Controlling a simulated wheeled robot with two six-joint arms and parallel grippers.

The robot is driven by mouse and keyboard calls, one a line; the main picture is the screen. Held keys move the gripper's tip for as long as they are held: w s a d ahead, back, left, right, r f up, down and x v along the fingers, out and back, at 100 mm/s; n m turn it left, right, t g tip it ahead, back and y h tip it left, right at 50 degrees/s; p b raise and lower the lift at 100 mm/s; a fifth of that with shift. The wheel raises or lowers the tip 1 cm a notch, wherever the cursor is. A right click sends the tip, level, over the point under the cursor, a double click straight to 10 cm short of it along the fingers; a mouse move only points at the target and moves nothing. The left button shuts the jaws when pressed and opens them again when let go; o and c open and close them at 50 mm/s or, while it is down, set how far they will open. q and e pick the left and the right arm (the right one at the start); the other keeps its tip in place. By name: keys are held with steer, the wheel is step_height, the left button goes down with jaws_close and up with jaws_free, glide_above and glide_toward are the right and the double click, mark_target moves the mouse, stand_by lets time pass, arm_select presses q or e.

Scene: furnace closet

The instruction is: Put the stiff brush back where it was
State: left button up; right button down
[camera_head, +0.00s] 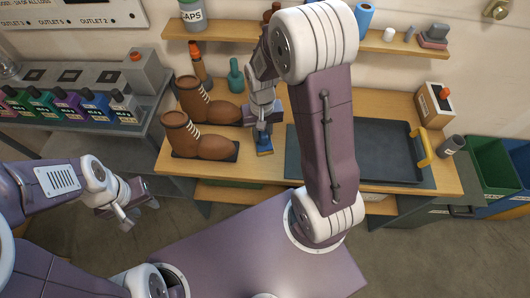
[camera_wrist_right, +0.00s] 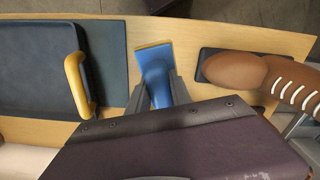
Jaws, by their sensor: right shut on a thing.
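The stiff brush (camera_head: 264,144), blue with a yellow edge, is in my right gripper (camera_head: 263,126). In the right wrist view the brush (camera_wrist_right: 156,72) juts out between the two fingers of my right gripper (camera_wrist_right: 160,96), which are shut on it. It is over the wooden bench (camera_head: 180,165), between the boots and the blue-grey mat, near the front edge. I cannot tell whether it touches the bench top. My left gripper (camera_head: 124,212) hangs low at the left, away from the bench and empty; its finger opening is unclear.
Brown boots (camera_head: 205,145) stand on a dark mat left of the brush. A dark tray (camera_head: 385,152) with a yellow handle (camera_head: 420,148) lies on the blue-grey mat (camera_wrist_right: 107,60) to the right. A teal bottle (camera_head: 236,75) stands behind. My right arm hides part of the bench.

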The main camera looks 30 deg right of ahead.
mark_target(270, 142)
steer(key=shift+s+d+r+m, duration=0.1)
steer(key=shift+s+d+m, duration=0.1)
steer(key=shift+d+m, duration=0.35)
steer(key=shift+s+d+m, duration=0.2)
steer(key=shift+d+m, duration=0.25)
steer(key=shift+m, duration=0.1)
steer(key=shift+w+d+m, duration=0.1)
steer(key=shift+d+m, duration=0.15)
steer(key=shift+m, duration=0.15)
steer(key=shift+w, duration=0.1)
steer(key=shift+w+f, duration=0.1)
steer(key=shift+f, duration=0.1)
steer(key=f, duration=0.4)
steer(key=shift+s+f, duration=0.2)
steer(key=shift+f, duration=0.2)
steer(key=shift+w+f, duration=0.15)
steer(key=shift+f, duration=2.35)
steer(key=shift+f, duration=0.1)
steer(key=c, duration=1.2)
jaws_free()
